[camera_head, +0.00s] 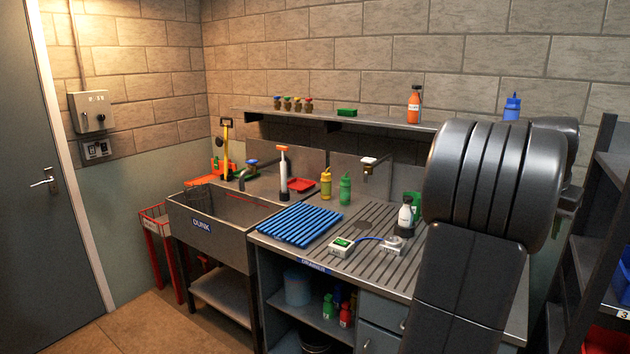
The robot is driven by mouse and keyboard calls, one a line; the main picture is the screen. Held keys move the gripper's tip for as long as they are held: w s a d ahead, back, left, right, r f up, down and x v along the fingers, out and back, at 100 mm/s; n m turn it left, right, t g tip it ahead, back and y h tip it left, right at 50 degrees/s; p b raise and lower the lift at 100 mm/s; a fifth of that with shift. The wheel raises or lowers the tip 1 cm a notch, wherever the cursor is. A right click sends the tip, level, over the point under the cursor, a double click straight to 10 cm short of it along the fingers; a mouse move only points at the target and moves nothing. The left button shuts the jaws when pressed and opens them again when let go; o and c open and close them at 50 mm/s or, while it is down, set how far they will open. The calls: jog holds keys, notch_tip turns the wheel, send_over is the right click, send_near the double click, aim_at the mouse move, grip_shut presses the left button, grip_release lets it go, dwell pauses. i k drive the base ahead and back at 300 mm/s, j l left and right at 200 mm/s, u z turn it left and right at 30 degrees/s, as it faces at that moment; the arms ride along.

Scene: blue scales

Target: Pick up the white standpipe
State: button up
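The white standpipe (284,174) is most likely the slim upright white tube with an orange top and a dark base. It stands at the back of the worktop, by the right end of the sink (185,215) and behind a blue ribbed mat (300,225). Nothing is touching it from my side. My own dark arm fills the right of the view, well apart from the tube. My gripper's fingers cannot be made out; the arm's large links hide that area.
A tap (370,164) juts out behind. A shelf (380,122) runs above.

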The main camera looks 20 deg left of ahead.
aim_at(282, 163)
jog(key=i+j+u, duration=0.15)
jog(key=i+j, duration=0.5)
jog(key=j, duration=0.2)
jog(key=i+j+u, duration=0.2)
jog(key=i+j, duration=0.45)
jog(key=i+j+u, duration=0.15)
jog(key=i+j, duration=0.55)
jog(key=i+j+u, duration=0.2)
jog(key=i+j, duration=0.4)
jog(key=i, duration=0.15)
